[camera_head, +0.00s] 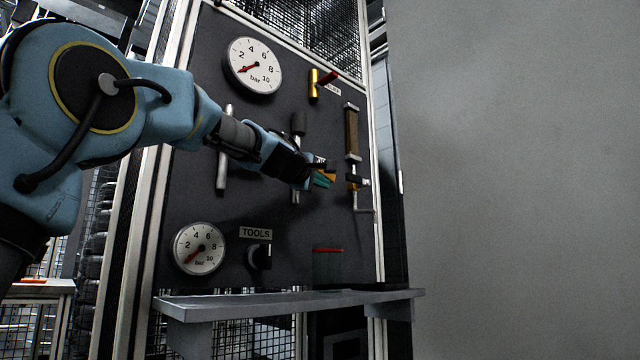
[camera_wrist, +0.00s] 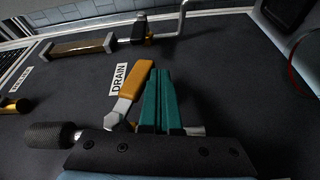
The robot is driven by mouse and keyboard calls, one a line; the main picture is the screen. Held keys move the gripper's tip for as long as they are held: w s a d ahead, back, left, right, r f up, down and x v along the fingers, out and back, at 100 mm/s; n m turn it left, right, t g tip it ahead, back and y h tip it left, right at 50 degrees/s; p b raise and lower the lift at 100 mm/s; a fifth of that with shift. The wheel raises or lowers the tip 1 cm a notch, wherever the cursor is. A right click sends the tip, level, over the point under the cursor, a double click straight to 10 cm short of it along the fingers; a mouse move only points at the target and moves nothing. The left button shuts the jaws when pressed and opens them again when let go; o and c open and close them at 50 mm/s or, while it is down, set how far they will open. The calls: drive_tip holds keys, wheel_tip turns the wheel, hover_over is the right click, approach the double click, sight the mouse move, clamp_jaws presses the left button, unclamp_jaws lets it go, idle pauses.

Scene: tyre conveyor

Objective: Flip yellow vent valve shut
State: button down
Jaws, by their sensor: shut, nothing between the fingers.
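A yellow-orange lever (camera_wrist: 137,80) on a grey metal valve stem (camera_wrist: 117,113) shows in the wrist view, beside a white label reading DRAIN (camera_wrist: 119,80). The lever is tilted. In the head view a small part of the yellow lever (camera_head: 330,166) shows just behind my gripper (camera_head: 324,181). My gripper's teal fingers (camera_wrist: 162,98) are shut and empty, just right of the lever in the wrist view. I cannot tell whether they touch it. The lower valve body is partly hidden by the gripper.
A brass valve with a red handle (camera_head: 328,78) is mounted above. A sight tube (camera_head: 352,132) stands right of my gripper, vertical pipes (camera_head: 223,160) to its left. Two gauges (camera_head: 254,66) (camera_head: 199,248) and a black knob (camera_head: 261,257) share the panel. A shelf (camera_head: 290,302) juts out below.

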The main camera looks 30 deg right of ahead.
drive_tip(key=shift+w+d+r+p, duration=0.1)
drive_tip(key=shift+d+r+p, duration=0.4)
drive_tip(key=shift+r+p, duration=0.15)
idle(0.6)
